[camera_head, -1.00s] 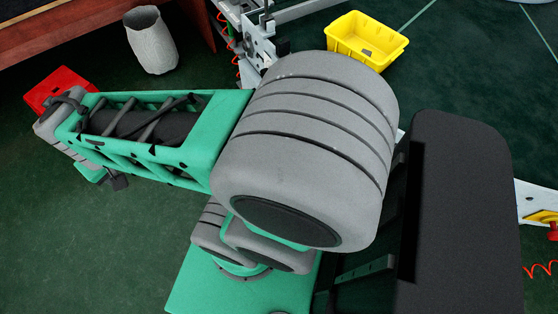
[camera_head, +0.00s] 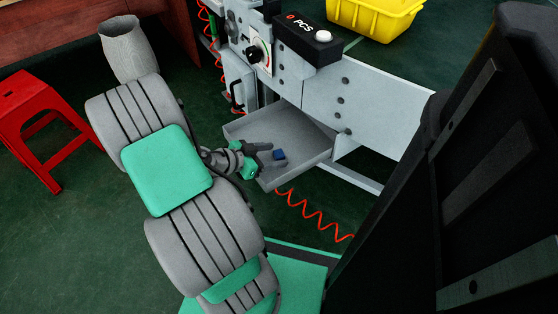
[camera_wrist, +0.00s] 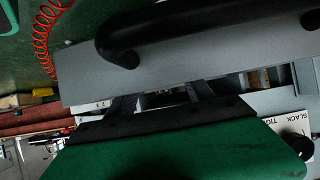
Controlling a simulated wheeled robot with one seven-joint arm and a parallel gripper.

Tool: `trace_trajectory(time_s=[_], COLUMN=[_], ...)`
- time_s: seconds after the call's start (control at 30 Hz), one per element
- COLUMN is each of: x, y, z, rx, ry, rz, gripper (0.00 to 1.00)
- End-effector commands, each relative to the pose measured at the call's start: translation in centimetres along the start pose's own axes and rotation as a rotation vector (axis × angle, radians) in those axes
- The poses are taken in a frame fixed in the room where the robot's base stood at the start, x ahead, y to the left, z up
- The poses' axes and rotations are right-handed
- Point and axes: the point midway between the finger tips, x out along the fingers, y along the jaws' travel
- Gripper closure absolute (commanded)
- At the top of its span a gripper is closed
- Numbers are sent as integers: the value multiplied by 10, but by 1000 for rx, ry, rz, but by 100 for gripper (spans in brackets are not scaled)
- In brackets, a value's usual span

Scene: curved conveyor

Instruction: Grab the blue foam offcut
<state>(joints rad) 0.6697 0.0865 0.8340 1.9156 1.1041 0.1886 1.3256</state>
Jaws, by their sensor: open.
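The blue foam offcut (camera_head: 279,155) is a small dark blue block in the open grey drawer (camera_head: 312,153), seen in the head view. My gripper (camera_head: 268,151) reaches over the drawer's near left edge, its dark fingers close to the offcut on its left. I cannot tell whether they touch it. In the wrist view my gripper (camera_wrist: 162,97) shows two dark fingers spread apart, partly hidden behind a grey panel with a black handle (camera_wrist: 180,25). The offcut cannot be made out in that view.
The drawer is in a grey machine with a dial and a PCS control box (camera_head: 308,38). A coiled red hose (camera_head: 312,217) hangs below the drawer. A red stool (camera_head: 38,125) stands left, a yellow bin (camera_head: 375,15) behind, and a pale wastebasket (camera_head: 128,48) at back left.

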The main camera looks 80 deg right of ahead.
Motion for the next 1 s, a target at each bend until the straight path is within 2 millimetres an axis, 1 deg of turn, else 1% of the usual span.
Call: trace_trajectory(time_s=[0.03,0.13,0.2,0.4,1.0], x=[14,28,32,31,31], y=[-1,-1,-1,-2,-2], z=[5,3,2,1,1], rx=[3,1,0,-2,-2], ry=[-1,-1,-1,-1,-2], rz=[5,4,1,-1,0], gripper=[39,39,39,39,88])
